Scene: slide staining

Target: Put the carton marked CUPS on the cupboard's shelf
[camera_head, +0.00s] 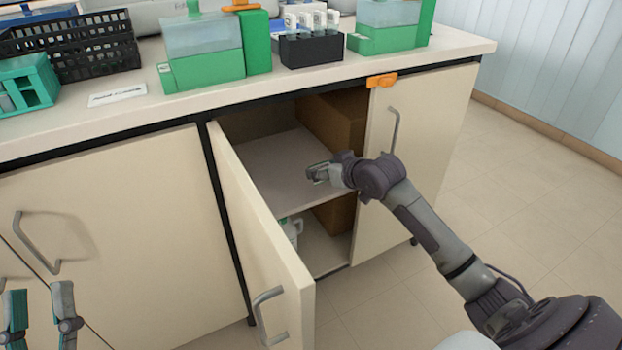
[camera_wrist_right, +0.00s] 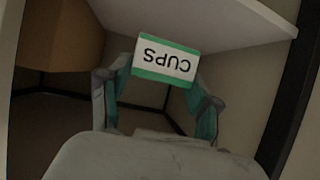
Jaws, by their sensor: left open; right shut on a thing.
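The cupboard stands with its left door (camera_head: 262,240) swung open and its grey shelf (camera_head: 268,172) in view. My right gripper (camera_head: 318,173) reaches into the opening, at the shelf. In the right wrist view my right gripper (camera_wrist_right: 160,95) is shut on the carton marked CUPS (camera_wrist_right: 165,61). Its white and green label shows upside down in that picture. In the head view the carton is too small to make out. Whether it touches the shelf I cannot tell. My left gripper (camera_head: 40,322) is open and empty at the lower left, outside the cupboard.
A white bottle (camera_head: 291,231) stands in the lower compartment. The right door (camera_head: 425,135) is shut, with an orange piece (camera_head: 382,80) above it. The shelf's left part is clear. Green staining equipment (camera_head: 202,50) stands on the counter.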

